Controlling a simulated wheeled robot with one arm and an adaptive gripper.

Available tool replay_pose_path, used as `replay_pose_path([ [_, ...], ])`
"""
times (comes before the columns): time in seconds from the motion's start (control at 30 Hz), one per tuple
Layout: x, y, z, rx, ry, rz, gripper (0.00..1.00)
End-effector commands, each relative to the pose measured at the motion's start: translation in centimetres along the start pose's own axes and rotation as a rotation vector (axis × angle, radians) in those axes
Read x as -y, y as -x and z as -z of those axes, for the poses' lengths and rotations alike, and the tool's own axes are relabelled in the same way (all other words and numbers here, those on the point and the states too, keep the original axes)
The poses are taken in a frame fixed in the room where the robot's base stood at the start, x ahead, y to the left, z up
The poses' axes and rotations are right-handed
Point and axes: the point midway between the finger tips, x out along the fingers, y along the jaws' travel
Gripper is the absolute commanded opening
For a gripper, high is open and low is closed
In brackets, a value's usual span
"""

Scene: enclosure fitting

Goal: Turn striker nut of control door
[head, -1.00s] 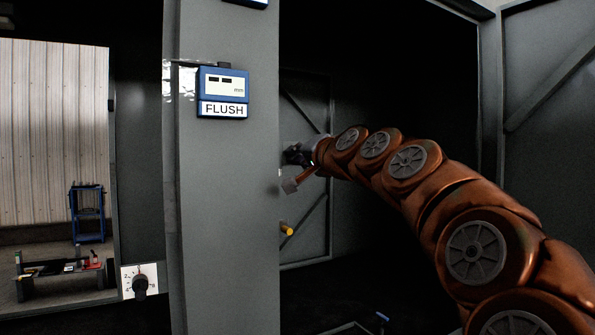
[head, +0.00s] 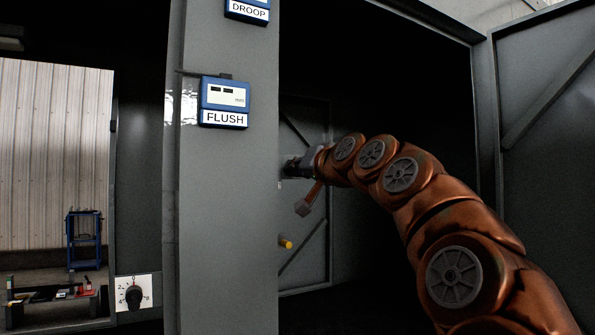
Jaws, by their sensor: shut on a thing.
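My gripper (head: 292,168) is at the right edge of the grey post (head: 228,220), at the end of my arm. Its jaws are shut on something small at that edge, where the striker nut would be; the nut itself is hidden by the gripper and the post. The fingertips are small and dark, so their exact hold is hard to see. A grey door (head: 545,120) with a diagonal brace stands open at the right. I cannot tell if it is the control door.
A blue FLUSH display (head: 225,101) and a DROOP display (head: 248,9) are on the post. A yellow peg (head: 285,243) sticks out below my gripper. A rotary dial (head: 133,293) is at lower left. A blue cart (head: 84,240) stands far behind. The dark opening right of the post is mostly free.

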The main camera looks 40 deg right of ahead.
Motion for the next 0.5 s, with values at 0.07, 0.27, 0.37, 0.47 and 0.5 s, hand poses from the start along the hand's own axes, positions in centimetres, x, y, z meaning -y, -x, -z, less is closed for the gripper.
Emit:
replay_pose_path([
  [0.07,0.01,-0.02,-0.02,0.001,0.0,0.0,0.0],
  [0.27,0.01,-0.01,-0.01,0.001,-0.001,0.0,0.2],
  [0.37,0.01,-0.01,0.0,0.0,-0.001,0.0,0.31],
  [0.47,0.0,0.0,0.01,0.0,-0.001,0.0,0.36],
  [0.5,0.0,0.01,0.02,0.0,-0.001,0.0,0.36],
])
